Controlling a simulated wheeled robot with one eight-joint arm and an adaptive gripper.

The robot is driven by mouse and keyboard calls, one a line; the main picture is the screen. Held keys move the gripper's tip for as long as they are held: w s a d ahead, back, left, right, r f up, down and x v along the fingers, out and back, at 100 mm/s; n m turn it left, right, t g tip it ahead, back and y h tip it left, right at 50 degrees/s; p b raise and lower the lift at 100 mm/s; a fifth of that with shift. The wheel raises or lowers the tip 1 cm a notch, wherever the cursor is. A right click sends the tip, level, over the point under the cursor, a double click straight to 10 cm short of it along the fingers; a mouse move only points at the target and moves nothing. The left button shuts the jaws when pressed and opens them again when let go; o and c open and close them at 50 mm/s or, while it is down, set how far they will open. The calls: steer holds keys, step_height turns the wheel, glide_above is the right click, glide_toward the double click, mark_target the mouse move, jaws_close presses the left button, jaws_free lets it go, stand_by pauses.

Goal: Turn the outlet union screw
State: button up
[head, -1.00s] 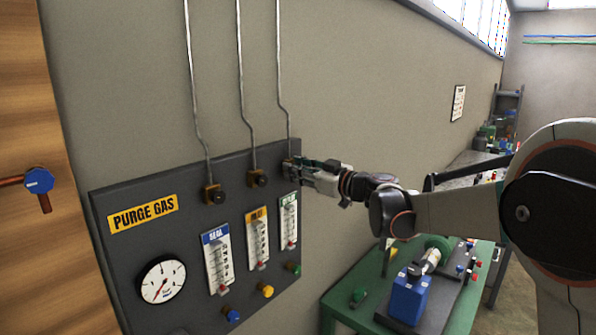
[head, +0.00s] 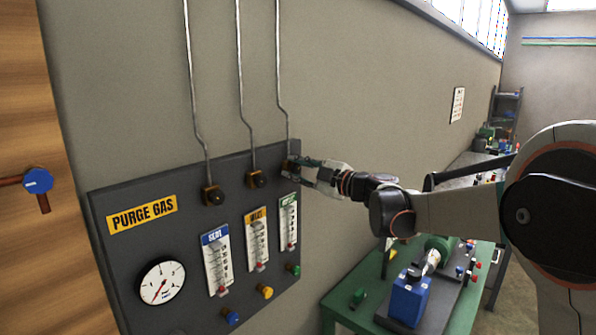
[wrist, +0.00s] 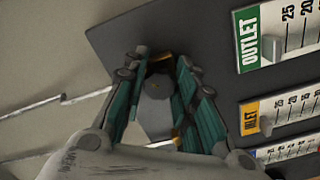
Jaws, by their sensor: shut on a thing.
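In the head view the fingers largely hide the union. The exact contact is partly hidden by the fingers in the wrist view.
The seal fitting (head: 212,196) and the inlet fitting (head: 257,180) sit to the left, with thin pipes rising above. Flowmeters, including the outlet one (head: 288,222), hang below. A green table (head: 345,307) with a blue unit (head: 409,297) stands lower right.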

steer(key=shift+w+r+n, duration=0.1)
steer(key=shift+n, duration=0.2)
stand_by(0.4)
steer(key=o, duration=1)
steer(key=shift+a, duration=0.1)
steer(key=shift+o, duration=0.4)
steer(key=shift+w, duration=0.1)
steer(key=v, duration=1.2)
